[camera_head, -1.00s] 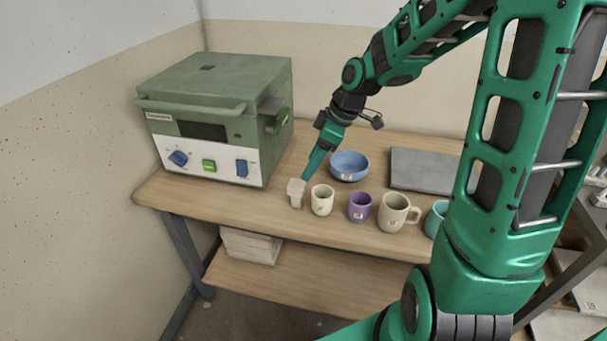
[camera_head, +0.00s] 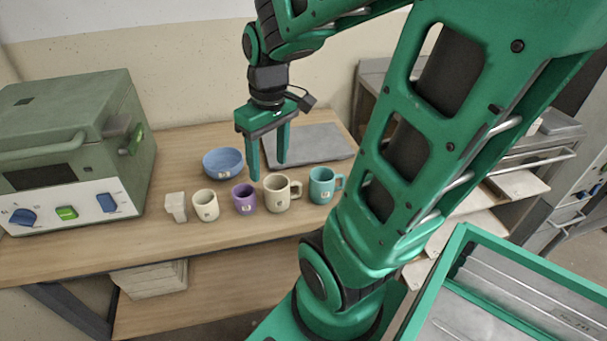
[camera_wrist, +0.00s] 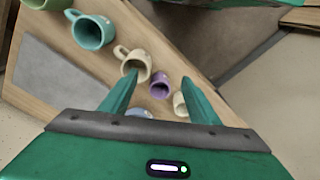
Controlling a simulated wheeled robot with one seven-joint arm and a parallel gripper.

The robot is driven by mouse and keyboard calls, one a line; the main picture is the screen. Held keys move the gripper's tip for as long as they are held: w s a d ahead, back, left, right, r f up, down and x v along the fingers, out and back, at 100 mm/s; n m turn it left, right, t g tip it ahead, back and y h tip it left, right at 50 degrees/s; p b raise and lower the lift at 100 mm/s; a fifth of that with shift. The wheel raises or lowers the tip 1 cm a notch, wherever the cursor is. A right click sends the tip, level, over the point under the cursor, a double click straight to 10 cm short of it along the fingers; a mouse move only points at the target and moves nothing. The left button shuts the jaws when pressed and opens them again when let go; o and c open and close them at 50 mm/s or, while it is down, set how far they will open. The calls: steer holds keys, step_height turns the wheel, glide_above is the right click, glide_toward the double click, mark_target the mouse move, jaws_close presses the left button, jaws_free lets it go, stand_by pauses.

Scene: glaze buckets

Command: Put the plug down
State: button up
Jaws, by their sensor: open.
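The plug (camera_head: 176,207), a pale tapered block, stands on the wooden table (camera_head: 75,250) near its front edge, just left of a cream cup (camera_head: 205,206). My gripper (camera_head: 268,170) is open and empty. It points down above the table, behind the mugs and right of the blue bowl (camera_head: 223,161), well to the right of the plug and apart from it. In the wrist view, the open fingers (camera_wrist: 158,79) have nothing between them. I cannot make out the plug in that view; the right finger may hide it.
A green kiln (camera_head: 72,150) stands at the left of the table. Right of the cream cup are a purple cup (camera_head: 244,199), a beige mug (camera_head: 277,194) and a teal mug (camera_head: 322,186). A grey slab (camera_head: 315,145) lies behind them. White blocks (camera_head: 150,279) sit on the lower shelf.

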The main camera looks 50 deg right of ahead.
steer(key=s+d+m+g, duration=0.1)
steer(key=s+m, duration=0.5)
steer(key=s, duration=0.4)
steer(key=shift+s+d, duration=0.15)
steer(key=shift+d, duration=0.25)
steer(key=shift+f, duration=0.1)
steer(key=shift+w+f, duration=0.25)
steer(key=shift+w, duration=0.4)
